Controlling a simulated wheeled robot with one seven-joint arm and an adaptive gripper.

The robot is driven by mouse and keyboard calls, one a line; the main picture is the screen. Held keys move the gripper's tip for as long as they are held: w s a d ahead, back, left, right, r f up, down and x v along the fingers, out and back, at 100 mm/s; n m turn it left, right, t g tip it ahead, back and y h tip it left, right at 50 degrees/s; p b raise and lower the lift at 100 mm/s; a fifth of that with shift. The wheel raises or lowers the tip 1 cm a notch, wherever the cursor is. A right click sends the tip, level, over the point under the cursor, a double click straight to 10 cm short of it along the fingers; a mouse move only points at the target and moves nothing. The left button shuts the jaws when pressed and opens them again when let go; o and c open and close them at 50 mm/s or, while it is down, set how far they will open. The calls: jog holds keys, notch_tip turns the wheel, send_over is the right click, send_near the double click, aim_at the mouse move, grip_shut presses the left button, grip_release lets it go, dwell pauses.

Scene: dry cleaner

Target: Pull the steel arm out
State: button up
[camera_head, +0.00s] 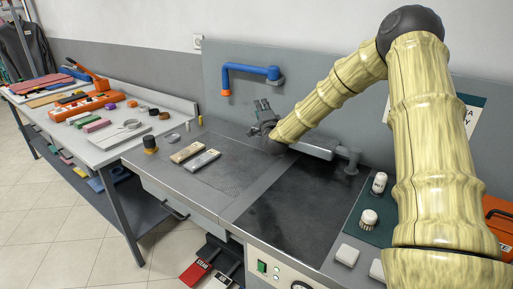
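The steel arm (318,146) is a grey, rounded horizontal piece over the back of the worktable. Its right end meets an upright grey post (351,161) beside the dark work surface. Its left end is partly hidden behind my wrist. My gripper (262,106) is small and grey in this view, above the back of the table near the steel arm's left end. I cannot tell whether it touches the steel arm, or whether its fingers are open or shut.
Two flat brushes (195,156) and a dark pot (150,145) lie left on the table. White-topped brushes (369,218) stand at right. A cluttered side table (110,152) is at left.

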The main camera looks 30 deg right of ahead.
jog(key=f+b, duration=1.5)
jog(key=f, duration=0.2)
jog(key=shift+d, duration=0.2)
jog(key=shift+x, duration=3.8)
jog(key=shift+c, duration=0.5)
grip_shut()
jog(key=shift+a, duration=0.1)
